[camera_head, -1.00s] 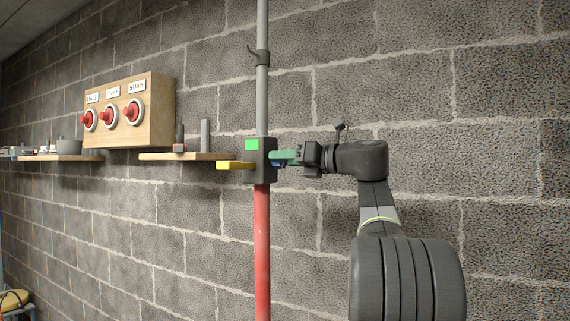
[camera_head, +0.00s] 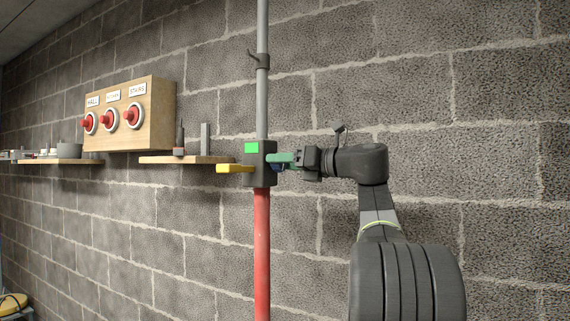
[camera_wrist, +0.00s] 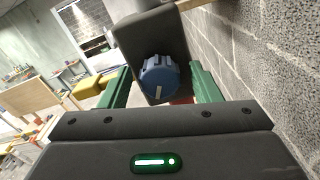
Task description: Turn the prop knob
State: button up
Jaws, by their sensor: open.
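The prop is an upright pole, grey above and red below (camera_head: 262,240), with a black box (camera_head: 262,179) at its middle. The box has a green patch and a yellow lever (camera_head: 235,169) on its left. The prop knob (camera_wrist: 160,80) is blue and ribbed with a pale pointer line, on the box face toward my gripper. My gripper (camera_head: 283,159) reaches in from the right. In the wrist view its green fingers (camera_wrist: 159,72) are open, one on each side of the knob, with visible gaps. In the head view the knob is mostly hidden behind a finger.
A wooden panel (camera_head: 160,112) with several red knobs hangs on the block wall to the left. A shelf (camera_head: 205,160) with small items sits just behind the box's left side. Another shelf (camera_head: 60,161) is farther left. The wall runs close beside my arm.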

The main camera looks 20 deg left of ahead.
jog(key=shift+d, duration=0.1)
jog(key=s+d+b, duration=0.1)
jog(key=s+d, duration=0.1)
jog(key=d, duration=1.1)
jog(key=shift+d+b, duration=0.25)
jog(key=shift+b, duration=0.05)
jog(key=shift+a, duration=0.1)
jog(key=w+a+p, duration=0.1)
jog(key=w+a, duration=0.1)
jog(key=a, duration=1.1)
jog(key=shift+a+p, duration=0.3)
jog(key=shift+d, duration=0.15)
